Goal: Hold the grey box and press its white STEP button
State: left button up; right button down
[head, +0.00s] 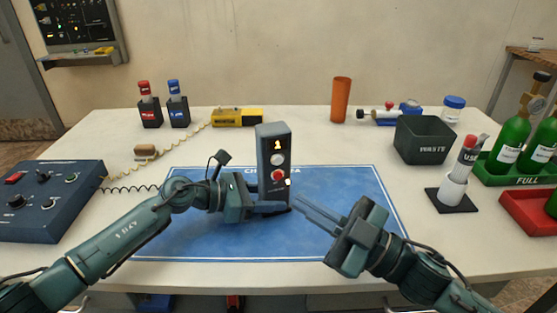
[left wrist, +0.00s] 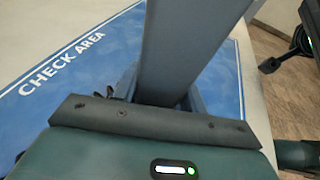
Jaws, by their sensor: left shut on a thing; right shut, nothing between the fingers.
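The grey box (head: 261,150) stands upright on the blue mat (head: 340,215) in the head view. Its front has a lit "1", a white button (head: 277,159) below that and a red button (head: 277,175) lower down. My left gripper (head: 268,208) is shut on the box's lower part. In the left wrist view the box (left wrist: 185,50) rises from between the fingers, and its buttons are out of sight. My right gripper (head: 302,204) is shut and empty, with its fingertips to the right of the box's base, below the buttons.
A blue control panel (head: 45,205) is at the left. At the back are a yellow device (head: 237,117) and an orange cup (head: 341,100). A waste bin (head: 424,140), a white holder (head: 452,190) and green bottles (head: 512,140) stand at the right.

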aim_at(278, 161)
jog(key=shift+s, duration=0.2)
jog(key=w+a, duration=0.2)
jog(key=w, duration=0.6)
jog(key=shift+w+a, duration=0.2)
jog(key=shift+a, duration=0.05)
jog(key=shift+w, duration=0.15)
dwell(2.0)
jog(key=shift+w+a, duration=0.1)
jog(key=shift+w, duration=0.15)
jog(key=shift+w+a, duration=0.15)
jog(key=shift+w, duration=0.25)
dwell(0.6)
jog(key=shift+s, duration=0.1)
jog(key=shift+s+d, duration=0.25)
jog(key=shift+s, duration=0.45)
